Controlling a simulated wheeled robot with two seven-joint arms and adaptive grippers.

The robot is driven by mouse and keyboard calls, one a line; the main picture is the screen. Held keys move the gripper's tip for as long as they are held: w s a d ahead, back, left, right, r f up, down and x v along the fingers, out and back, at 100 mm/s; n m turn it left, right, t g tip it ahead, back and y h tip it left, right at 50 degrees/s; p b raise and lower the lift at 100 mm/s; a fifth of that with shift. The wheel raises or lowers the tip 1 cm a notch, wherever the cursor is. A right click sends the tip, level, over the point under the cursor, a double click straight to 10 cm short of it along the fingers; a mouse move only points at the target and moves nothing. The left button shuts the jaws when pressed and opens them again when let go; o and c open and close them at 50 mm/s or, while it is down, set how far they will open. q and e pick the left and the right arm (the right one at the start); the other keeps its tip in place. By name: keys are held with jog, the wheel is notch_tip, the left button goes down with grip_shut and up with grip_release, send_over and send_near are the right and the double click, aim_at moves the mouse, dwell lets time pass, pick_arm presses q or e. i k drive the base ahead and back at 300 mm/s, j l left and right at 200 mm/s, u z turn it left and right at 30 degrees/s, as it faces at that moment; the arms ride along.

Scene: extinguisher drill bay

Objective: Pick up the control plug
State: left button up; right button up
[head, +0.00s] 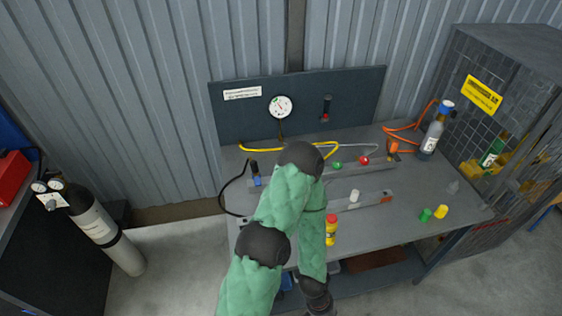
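No object is clearly recognisable as the control plug. Small candidates on the grey workbench (395,232) are a white cylinder (354,196) on a rail, a green piece (425,215) and a yellow piece (441,212) at the right. A green knob (337,165) and a red knob (364,160) sit further back. One green-sleeved arm of mine, apparently the left, rises from the bottom, bends above the bench and hangs down to a dark wrist at the front edge. It hides part of the bench. Neither gripper's fingers show.
A yellow bottle with red cap (331,230) stands right beside my forearm. A gauge (280,107) is on the back panel. Yellow, black and orange hoses lie on the bench. A clear bottle (433,133) and a dark cabinet (505,90) are right; a gas cylinder (107,232) is left.

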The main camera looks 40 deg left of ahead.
aim_at(254, 167)
jog(key=k+j+z, duration=0.3)
jog(key=k+j, duration=0.35)
jog(key=j, duration=0.25)
jog(key=k+j+z, duration=0.3)
jog(key=k+j, duration=0.5)
